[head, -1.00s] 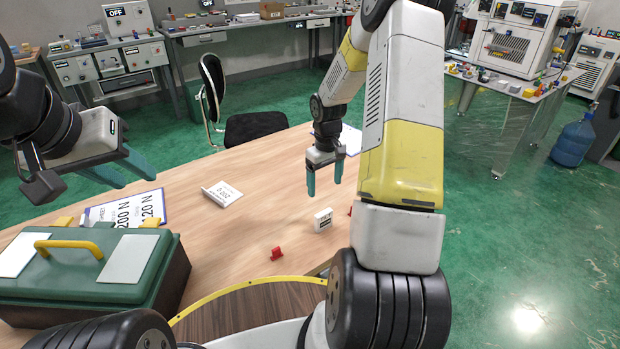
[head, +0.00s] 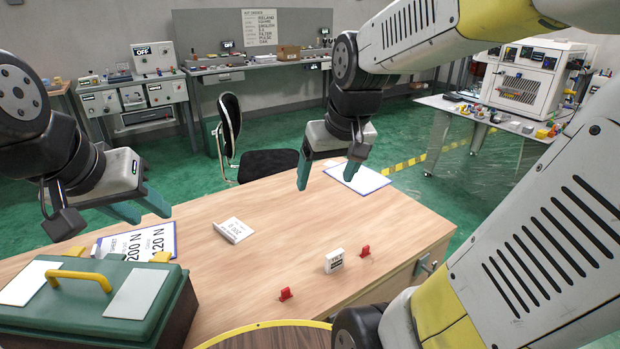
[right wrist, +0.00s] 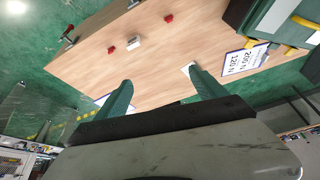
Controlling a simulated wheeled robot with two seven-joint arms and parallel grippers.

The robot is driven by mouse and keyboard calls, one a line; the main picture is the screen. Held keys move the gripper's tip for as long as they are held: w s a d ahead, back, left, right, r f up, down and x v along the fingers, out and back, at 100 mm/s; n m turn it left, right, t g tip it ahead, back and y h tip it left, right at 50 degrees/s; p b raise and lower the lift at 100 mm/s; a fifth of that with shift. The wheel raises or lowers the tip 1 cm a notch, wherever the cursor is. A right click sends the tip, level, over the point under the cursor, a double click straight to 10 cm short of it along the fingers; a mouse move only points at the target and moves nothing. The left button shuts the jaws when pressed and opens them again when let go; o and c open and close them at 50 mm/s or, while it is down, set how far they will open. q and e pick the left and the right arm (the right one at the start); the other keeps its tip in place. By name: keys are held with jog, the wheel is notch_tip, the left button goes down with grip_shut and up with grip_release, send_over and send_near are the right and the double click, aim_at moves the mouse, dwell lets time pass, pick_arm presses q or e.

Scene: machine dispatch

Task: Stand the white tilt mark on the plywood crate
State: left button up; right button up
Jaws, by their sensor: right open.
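A small white upright block with dark print (head: 334,260), which looks like the white tilt mark, stands on the wooden table between two small red pieces. It also shows in the right wrist view (right wrist: 133,43). My right gripper (head: 328,180) is open and empty above the table, behind and apart from the white block. Its spread fingers show in the right wrist view (right wrist: 162,88). My left gripper (head: 150,212) is open and empty at the left, above the printed clipboard. I cannot make out a plywood crate in either view.
The wooden table (head: 220,285) has red pieces (head: 286,294) and (head: 365,251), a folded white card (head: 234,230), a printed clipboard (head: 150,243) and a blank-looking one (head: 357,178). A green-lidded toolbox (head: 70,317) stands front left. A chair (head: 268,164) is behind the table.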

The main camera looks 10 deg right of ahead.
jog(key=s+a+r+t+y, duration=0.1)
jog(key=s+a+r, duration=0.1)
jog(key=s, duration=0.5)
jog(key=shift+s+a+r+m, duration=0.25)
jog(key=shift+a+m, duration=0.05)
jog(key=shift+a, duration=0.1)
